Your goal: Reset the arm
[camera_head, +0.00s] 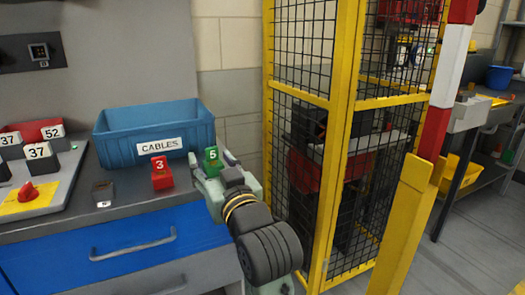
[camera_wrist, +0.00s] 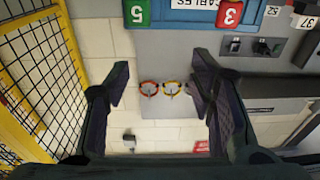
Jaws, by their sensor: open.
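My gripper (camera_head: 212,165) is in front of the right end of the workbench, with my arm reaching up from the lower right. In the wrist view my gripper (camera_wrist: 160,78) is open, with nothing between its fingers. The green block marked 5 (camera_head: 211,155) shows behind the fingers in the head view. In the wrist view the green block (camera_wrist: 137,13) is at the top edge, beyond and apart from the fingertips. The red block marked 3 (camera_head: 161,174) stands to its left on the bench; it also shows in the wrist view (camera_wrist: 229,14).
A blue bin labelled CABLES (camera_head: 112,150) stands behind the blocks. A panel with numbered tags and a red knob (camera_head: 28,192) is at left. A yellow mesh guard (camera_head: 338,120) rises close to my arm's right. A yellow post (camera_head: 402,225) stands farther right.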

